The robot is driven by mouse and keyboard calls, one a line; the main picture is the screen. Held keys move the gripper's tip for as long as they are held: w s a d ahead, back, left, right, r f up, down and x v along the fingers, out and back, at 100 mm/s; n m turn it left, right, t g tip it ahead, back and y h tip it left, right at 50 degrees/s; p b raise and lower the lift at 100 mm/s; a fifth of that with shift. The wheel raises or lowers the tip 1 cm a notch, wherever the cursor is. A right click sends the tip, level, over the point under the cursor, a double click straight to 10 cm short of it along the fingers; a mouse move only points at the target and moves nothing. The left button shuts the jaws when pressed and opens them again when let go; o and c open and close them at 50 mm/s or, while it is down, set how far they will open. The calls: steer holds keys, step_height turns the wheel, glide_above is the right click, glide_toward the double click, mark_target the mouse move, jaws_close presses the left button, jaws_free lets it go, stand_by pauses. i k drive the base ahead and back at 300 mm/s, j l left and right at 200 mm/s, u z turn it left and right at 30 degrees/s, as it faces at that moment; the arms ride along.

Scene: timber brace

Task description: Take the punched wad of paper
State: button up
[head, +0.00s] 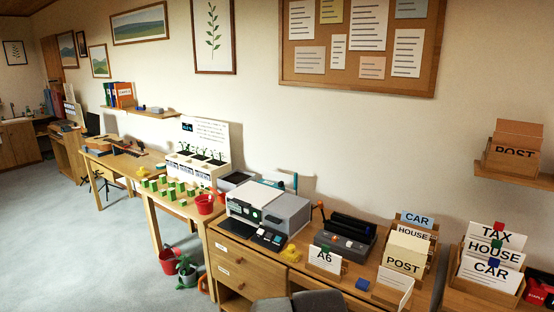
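A dark grey and black machine (345,240), which looks like a hole punch, stands on the wooden desk right of the printer. I cannot make out a wad of paper in it, and no punched holes can be seen on any paper at this size. A white paper piece (394,284) stands at the desk's front edge, right of a small blue block. My gripper is not clearly in view; only dark grey rounded shapes, probably part of my arm, show at the bottom edge.
A printer (268,208) and an A6 card holder (325,261) stand on the desk (294,279). A POST sorter (405,252) is to the right, then a TAX, HOUSE and CAR sorter (490,266). Plant pots (187,270) stand on the floor. The carpet (80,240) at left is clear.

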mark_target(322, 257)
steer(key=u, duration=0.1)
steer(key=k+j+u, duration=0.1)
steer(key=j, duration=0.2)
steer(key=j+u, duration=0.1)
steer(key=j, duration=0.15)
steer(key=k+j, duration=0.25)
steer(key=i+l, duration=0.2)
steer(key=l, duration=0.15)
steer(key=i+l+u, duration=0.1)
steer(key=i+l, duration=0.3)
steer(key=l, duration=0.35)
steer(key=i+l+u, duration=0.1)
steer(key=l, duration=0.25)
steer(key=i+l, duration=0.5)
steer(key=l, duration=0.3)
steer(key=u, duration=0.05)
